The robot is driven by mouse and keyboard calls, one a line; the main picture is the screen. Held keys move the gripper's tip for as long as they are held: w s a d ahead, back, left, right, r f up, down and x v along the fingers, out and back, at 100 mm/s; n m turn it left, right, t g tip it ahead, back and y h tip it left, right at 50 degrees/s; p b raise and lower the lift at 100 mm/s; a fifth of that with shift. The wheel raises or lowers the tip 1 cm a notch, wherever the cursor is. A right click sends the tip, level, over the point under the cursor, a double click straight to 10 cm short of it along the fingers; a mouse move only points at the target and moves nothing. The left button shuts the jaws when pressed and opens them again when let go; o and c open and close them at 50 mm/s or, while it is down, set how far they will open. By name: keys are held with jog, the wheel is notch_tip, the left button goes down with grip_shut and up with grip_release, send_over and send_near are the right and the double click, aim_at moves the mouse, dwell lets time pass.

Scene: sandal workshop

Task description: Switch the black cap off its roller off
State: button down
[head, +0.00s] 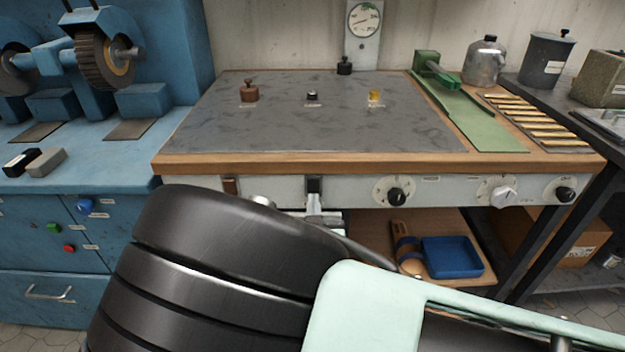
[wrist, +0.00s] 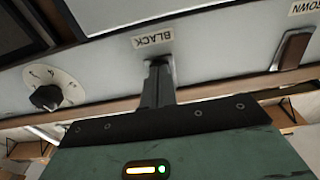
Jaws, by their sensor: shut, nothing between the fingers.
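The black switch (head: 314,185) is on the pale front panel of the bench in the head view, left of the dials. In the wrist view its label "BLACK" (wrist: 153,37) shows upside down above the fingertips. My gripper (head: 318,212) is shut and empty, with its fingertips just below the black switch in the head view. In the wrist view my gripper (wrist: 158,65) points at the panel beside that label and hides most of the switch. I cannot tell whether they touch. A small black piece (head: 312,95) stands on the grey slab.
A brown switch (head: 230,186) sits left on the panel; it also shows in the wrist view (wrist: 293,50). Dial knobs (head: 396,195) are to the right. The grey slab (head: 330,128) also bears brown and yellow pieces. A blue tray (head: 452,257) lies on the lower shelf.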

jog(key=shift+w, duration=0.2)
dwell(0.3)
jog(key=s, duration=0.8)
jog(key=shift+a, duration=0.1)
dwell(0.3)
